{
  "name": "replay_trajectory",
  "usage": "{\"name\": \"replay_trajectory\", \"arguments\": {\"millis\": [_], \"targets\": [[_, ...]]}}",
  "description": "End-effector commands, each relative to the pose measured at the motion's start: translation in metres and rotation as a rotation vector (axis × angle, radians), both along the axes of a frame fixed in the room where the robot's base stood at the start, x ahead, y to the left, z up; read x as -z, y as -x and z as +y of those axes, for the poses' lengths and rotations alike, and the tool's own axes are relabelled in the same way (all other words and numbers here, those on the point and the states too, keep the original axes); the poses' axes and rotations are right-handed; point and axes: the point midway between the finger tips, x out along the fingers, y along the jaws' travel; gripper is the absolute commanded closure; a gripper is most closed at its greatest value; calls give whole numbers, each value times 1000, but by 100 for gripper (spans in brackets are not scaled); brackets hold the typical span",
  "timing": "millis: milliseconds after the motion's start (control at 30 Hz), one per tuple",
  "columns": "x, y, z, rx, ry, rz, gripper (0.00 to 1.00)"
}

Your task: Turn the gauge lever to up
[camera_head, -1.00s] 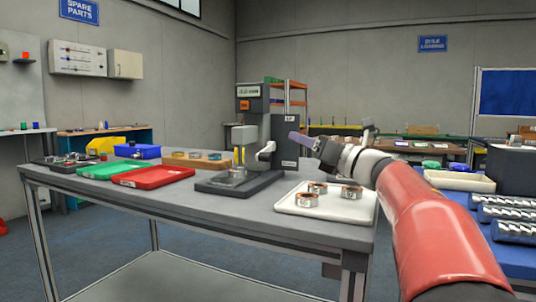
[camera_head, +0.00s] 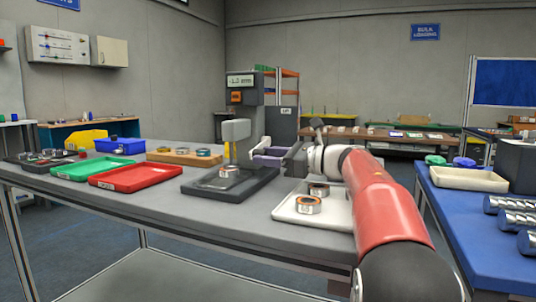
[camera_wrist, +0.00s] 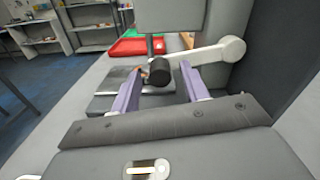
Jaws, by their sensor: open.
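The gauge (camera_head: 243,92) stands on the table with a lit display on its head and a dark base plate (camera_head: 215,188). A metal ring part (camera_head: 229,171) sits on the base under the grey measuring head (camera_head: 236,130). In the wrist view, the pale lever (camera_wrist: 208,55) runs from its round pivot at the right, slightly downward to a black knob (camera_wrist: 159,71) at the left. My gripper (camera_head: 268,151) is open beside the gauge column. In the wrist view its purple fingers (camera_wrist: 161,75) stand either side of the knob; I cannot tell if they touch it.
A white tray (camera_head: 287,211) with ring parts lies under my arm. Red (camera_head: 136,178) and green (camera_head: 90,169) trays and a wooden block (camera_head: 183,158) are left of the gauge. A blue table (camera_head: 450,215) stands at the right. The table's front left is clear.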

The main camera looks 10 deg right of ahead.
Motion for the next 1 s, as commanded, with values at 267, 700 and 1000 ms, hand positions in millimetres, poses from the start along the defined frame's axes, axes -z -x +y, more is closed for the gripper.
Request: {"name": "replay_trajectory", "arguments": {"millis": [267, 700, 1000], "targets": [[0, -2, 3, 1, 0, 0, 55], [0, -2, 3, 1, -1, 1, 100], [-2, 0, 3, 1, -10, 13, 100]]}}
